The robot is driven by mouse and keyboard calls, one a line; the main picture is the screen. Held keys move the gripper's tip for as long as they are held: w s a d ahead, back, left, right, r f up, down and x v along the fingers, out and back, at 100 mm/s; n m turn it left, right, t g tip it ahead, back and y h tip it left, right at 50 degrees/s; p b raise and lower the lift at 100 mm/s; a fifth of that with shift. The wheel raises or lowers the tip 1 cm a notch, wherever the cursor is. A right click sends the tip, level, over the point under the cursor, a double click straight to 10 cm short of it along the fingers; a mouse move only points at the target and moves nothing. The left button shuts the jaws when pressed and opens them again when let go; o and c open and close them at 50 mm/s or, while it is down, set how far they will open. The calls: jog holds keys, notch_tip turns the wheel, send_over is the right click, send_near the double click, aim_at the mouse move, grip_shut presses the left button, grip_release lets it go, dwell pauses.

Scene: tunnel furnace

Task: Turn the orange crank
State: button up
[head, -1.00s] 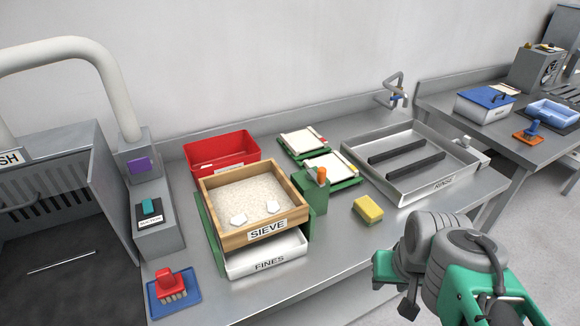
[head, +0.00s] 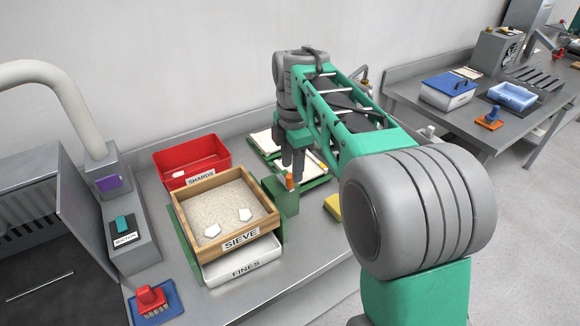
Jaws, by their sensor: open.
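The orange crank (head: 290,181) is a small upright knob on top of a green box (head: 283,199), at the right side of the wooden sieve (head: 207,232). The sieve holds pale sand and two white pieces. My gripper (head: 293,166) points down just above the crank, with its dark fingers very near the crank's top. It is open. Whether the fingers are around the crank or only above it I cannot tell. My arm hides part of the bench behind.
A red shards bin (head: 192,160) stands behind the sieve and a white fines tray (head: 240,262) sits under it. A yellow sponge (head: 333,206) lies right of the crank, partly hidden by my arm. A red brush (head: 151,299) lies front left.

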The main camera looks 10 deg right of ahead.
aim_at(290, 175)
jog(key=w+n, duration=0.2)
jog(key=n, duration=0.1)
jog(key=shift+w+r, duration=0.15)
jog(key=shift+r, duration=0.25)
notch_tip(290, 175, down, 8)
jog(key=shift+r+p, duration=0.15)
jog(key=shift+p, duration=0.55)
jog(key=shift+c, duration=0.5)
grip_shut()
